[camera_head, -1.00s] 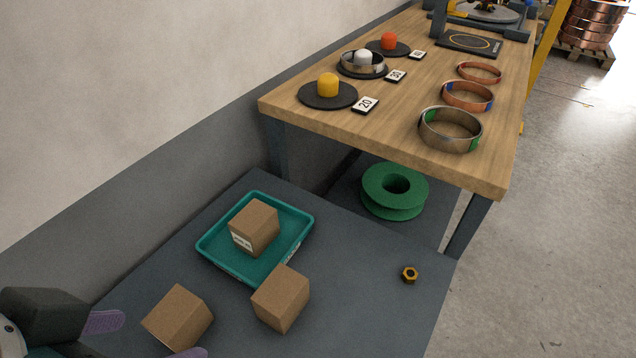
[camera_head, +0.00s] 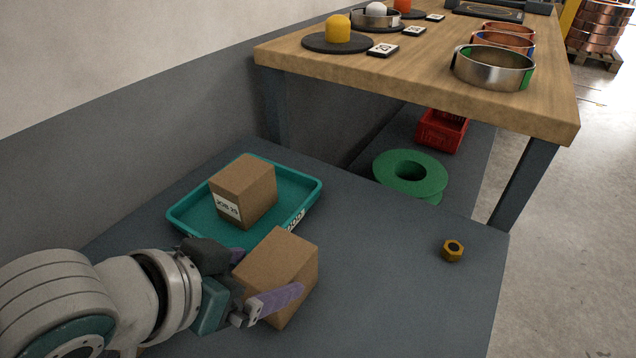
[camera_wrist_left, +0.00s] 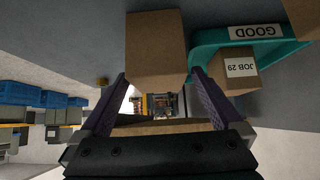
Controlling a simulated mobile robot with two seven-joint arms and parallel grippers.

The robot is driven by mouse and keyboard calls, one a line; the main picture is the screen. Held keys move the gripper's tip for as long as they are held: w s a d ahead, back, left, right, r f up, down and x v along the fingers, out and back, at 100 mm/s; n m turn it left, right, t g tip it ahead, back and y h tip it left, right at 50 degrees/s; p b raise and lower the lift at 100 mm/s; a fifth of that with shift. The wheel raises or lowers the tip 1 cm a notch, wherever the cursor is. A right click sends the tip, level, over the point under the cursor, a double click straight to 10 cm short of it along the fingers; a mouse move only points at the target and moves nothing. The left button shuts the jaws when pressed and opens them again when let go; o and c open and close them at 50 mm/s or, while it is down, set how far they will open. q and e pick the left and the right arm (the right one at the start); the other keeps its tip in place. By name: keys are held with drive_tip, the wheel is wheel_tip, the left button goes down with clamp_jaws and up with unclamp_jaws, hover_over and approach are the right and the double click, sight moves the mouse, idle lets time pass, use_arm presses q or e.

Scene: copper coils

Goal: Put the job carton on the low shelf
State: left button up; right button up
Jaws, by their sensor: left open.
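The job carton (camera_head: 247,189) is a brown box with a "JOB 29" label. It stands in a teal tray (camera_head: 178,218) on the grey table; the carton (camera_wrist_left: 232,72) and tray (camera_wrist_left: 203,46) show at right in the left wrist view. My left gripper (camera_head: 268,274) is open at a second, plain brown carton (camera_head: 282,262). In the left wrist view that plain carton (camera_wrist_left: 155,45) shows ahead between the open fingers (camera_wrist_left: 160,90). The low shelf (camera_head: 462,170) is the grey board under the wooden bench. My right gripper is not in view.
A green spool (camera_head: 421,184) and a red crate (camera_head: 442,131) occupy part of the low shelf. A brass nut (camera_head: 453,251) lies on the grey table at right. The wooden bench (camera_head: 450,88) overhangs the shelf. The table's front right is clear.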

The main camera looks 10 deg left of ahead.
use_arm(q)
drive_tip(key=b+x, duration=0.2)
drive_tip(key=x, duration=0.1)
drive_tip(key=b+x, duration=0.1)
drive_tip(key=x, duration=0.1)
drive_tip(key=shift+s+f, duration=0.25)
drive_tip(key=shift+s, duration=0.05)
drive_tip(key=shift+w+d, duration=0.1)
drive_tip(key=shift+w, duration=0.05)
drive_tip(key=shift+c, duration=0.2)
drive_tip(key=c, duration=1.2)
drive_tip(key=shift+c, duration=0.5)
drive_tip(key=shift+r, duration=0.15)
